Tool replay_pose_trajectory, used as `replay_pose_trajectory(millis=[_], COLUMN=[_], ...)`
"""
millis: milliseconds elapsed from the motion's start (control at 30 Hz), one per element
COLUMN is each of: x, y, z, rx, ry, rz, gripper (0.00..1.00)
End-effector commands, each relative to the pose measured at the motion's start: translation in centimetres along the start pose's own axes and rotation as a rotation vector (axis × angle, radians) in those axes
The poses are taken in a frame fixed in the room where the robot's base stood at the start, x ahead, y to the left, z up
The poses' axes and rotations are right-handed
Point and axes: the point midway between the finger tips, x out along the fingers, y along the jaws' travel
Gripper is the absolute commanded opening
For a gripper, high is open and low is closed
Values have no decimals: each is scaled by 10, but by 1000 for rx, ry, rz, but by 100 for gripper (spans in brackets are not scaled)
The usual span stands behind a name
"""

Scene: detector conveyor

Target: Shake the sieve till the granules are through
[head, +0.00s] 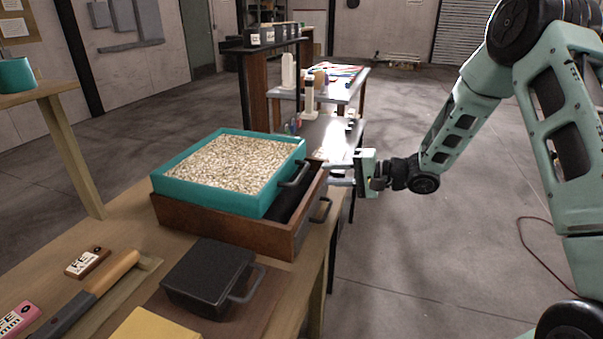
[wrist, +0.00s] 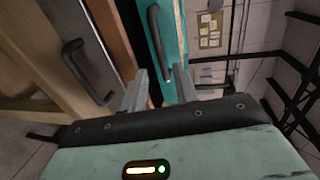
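The sieve (head: 208,196) is a teal square frame full of pale granules (head: 232,160). It rests on a brown wooden box (head: 218,228), set off so that a dark strip of the box's inside shows at the right. The sieve has a dark bar handle (head: 298,173) on its right side. My gripper (head: 334,175) is just right of this handle, fingers pointing at it. In the wrist view, my gripper (wrist: 160,88) is open and empty, and the sieve's handle (wrist: 155,35) lies just ahead of the gap, apparently apart from the fingers. Under the granules is hidden.
The box has its own handle (head: 322,210), below my gripper. On the wooden bench, a black lidded box (head: 208,275) with a handle, a wooden-handled tool (head: 100,287) and a yellow item (head: 155,326) lie in front. Open floor is to the right; another table (head: 345,88) stands behind.

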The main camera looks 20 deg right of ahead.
Motion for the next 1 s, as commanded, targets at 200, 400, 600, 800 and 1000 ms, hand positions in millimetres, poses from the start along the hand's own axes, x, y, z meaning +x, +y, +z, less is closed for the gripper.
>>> replay_pose_trajectory(millis=[200,400,600,800,1000], x=[46,75,87,88,88], y=[-1,-1,0,0,0], z=[1,0,0,0,0], rx=[-2,-2,-2,-2,-2], ry=[-4,-1,0,0,0], rz=[0,0,1,0,1], gripper=[30,30,30,30,0])
